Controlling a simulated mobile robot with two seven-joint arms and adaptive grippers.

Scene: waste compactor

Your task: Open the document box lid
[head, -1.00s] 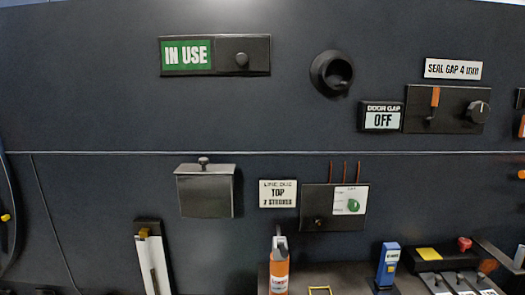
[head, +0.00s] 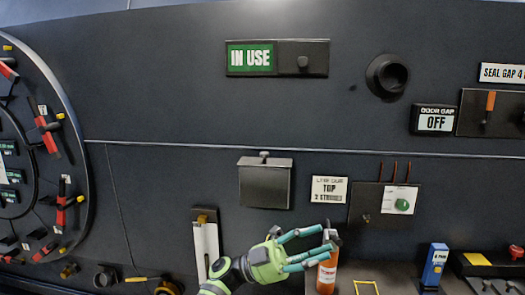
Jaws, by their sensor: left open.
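The document box looks to be the dark metal box (head: 264,187) on the wall, left of the "TOP 2 STROKES" label. Its lid (head: 265,162) is shut, with a small round knob (head: 264,154) on top. My left gripper (head: 322,242), green and teal, is below and to the right of the box. Its fingers are open and point right, overlapping the top of the orange bottle in the picture. I cannot tell whether they touch the bottle. The gripper is apart from the box. My right gripper is not in view.
The orange bottle (head: 327,272) stands at the left of a bench (head: 398,275), with a blue device (head: 434,264) farther right. A white holder (head: 204,245) hangs below left of the box. A round door with red handles (head: 50,135) is at far left.

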